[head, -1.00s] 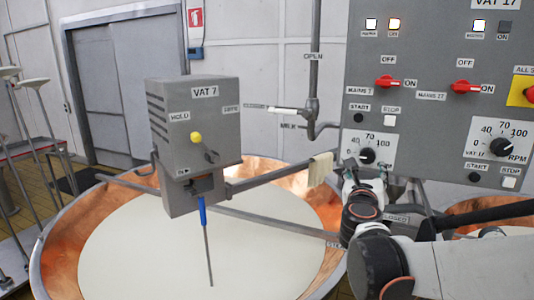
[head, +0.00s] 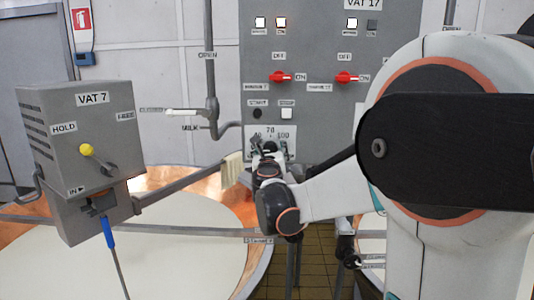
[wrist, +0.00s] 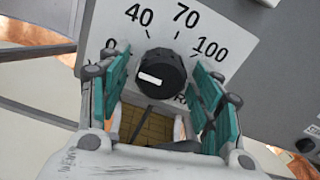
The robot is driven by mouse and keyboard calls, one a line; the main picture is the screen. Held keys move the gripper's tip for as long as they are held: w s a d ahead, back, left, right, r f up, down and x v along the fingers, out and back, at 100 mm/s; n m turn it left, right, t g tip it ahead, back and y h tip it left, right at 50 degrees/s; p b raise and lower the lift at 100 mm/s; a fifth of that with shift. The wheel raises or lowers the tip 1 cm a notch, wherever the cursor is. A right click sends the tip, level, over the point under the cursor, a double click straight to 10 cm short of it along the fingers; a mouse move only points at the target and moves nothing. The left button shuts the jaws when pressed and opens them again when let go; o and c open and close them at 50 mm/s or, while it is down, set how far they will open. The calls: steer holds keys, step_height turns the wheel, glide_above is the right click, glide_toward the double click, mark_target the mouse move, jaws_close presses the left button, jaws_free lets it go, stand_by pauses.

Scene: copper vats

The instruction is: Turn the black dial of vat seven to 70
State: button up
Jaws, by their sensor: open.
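The black dial (wrist: 165,70) fills the middle of the wrist view, on a white scale plate (wrist: 235,22) marked 0, 40, 70 and 100. A white mark shows on the dial's left part; which number it points to is hard to tell. My gripper (wrist: 157,62) is open, with a teal-padded finger on each side of the dial; I cannot tell whether they touch it. In the head view my gripper (head: 262,146) is at the scale plate (head: 284,131), low on the grey panel (head: 315,110), and hides the dial.
The grey VAT 7 box (head: 75,140) stands at left over a copper vat (head: 205,187) of pale liquid. Red switches (head: 280,77) and START and STOP buttons sit above the dial. A pipe (head: 211,75) runs left of the panel. My arm blocks the right side.

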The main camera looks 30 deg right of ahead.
steer(key=c, duration=1.1)
steer(key=shift+o, duration=0.2)
